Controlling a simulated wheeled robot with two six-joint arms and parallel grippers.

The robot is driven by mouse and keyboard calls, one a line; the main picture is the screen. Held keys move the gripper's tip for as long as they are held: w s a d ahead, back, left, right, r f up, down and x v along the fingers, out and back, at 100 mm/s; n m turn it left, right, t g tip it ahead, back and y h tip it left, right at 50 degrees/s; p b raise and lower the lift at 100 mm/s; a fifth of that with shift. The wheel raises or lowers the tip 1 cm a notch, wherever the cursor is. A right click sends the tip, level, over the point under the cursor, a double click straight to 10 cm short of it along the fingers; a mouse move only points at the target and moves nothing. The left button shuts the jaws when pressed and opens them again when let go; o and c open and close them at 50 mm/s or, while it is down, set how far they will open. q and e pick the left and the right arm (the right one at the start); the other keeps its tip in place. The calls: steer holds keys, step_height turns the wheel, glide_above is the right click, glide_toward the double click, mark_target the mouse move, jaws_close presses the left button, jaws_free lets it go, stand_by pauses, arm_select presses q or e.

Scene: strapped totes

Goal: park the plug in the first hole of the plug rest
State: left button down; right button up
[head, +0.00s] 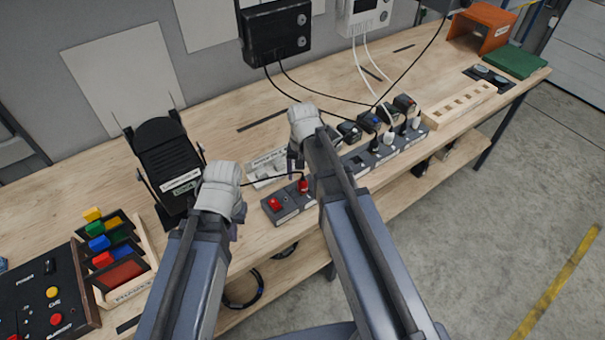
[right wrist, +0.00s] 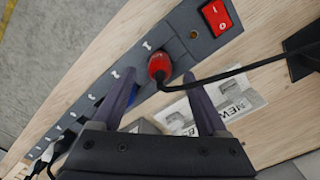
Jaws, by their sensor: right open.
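A red plug (head: 303,186) with a black cord sits in the socket nearest the red switch on the grey power strip (head: 285,212). In the right wrist view the red plug (right wrist: 158,68) stands between and just beyond the fingertips of my right gripper (right wrist: 160,80), which is open and empty. In the head view my right gripper (head: 296,160) hangs over the strip beside the plug, its fingers partly hidden. The plug rest (head: 460,104), a pale wooden bar with several square holes, lies at the right of the bench. My left gripper (head: 236,225) is over the bench's front edge; its jaws are unclear.
Several black and white plugs (head: 388,137) fill the strip's right part. A printed card (head: 265,168) lies behind the strip. A black device (head: 168,160) and a tray of coloured blocks (head: 118,260) stand left. A green block (head: 515,61) and orange box (head: 480,28) are far right.

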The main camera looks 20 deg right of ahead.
mark_target(303, 180)
arm_select(q)
step_height(303, 180, down, 4)
steer(key=b, duration=0.3)
steer(key=shift+f, duration=0.2)
arm_select(e)
step_height(303, 180, down, 4)
steer(key=shift+f, duration=0.2)
jaws_close()
stand_by(0.5)
arm_select(q)
steer(key=shift+r, duration=0.15)
arm_select(e)
steer(key=shift+r, duration=0.15)
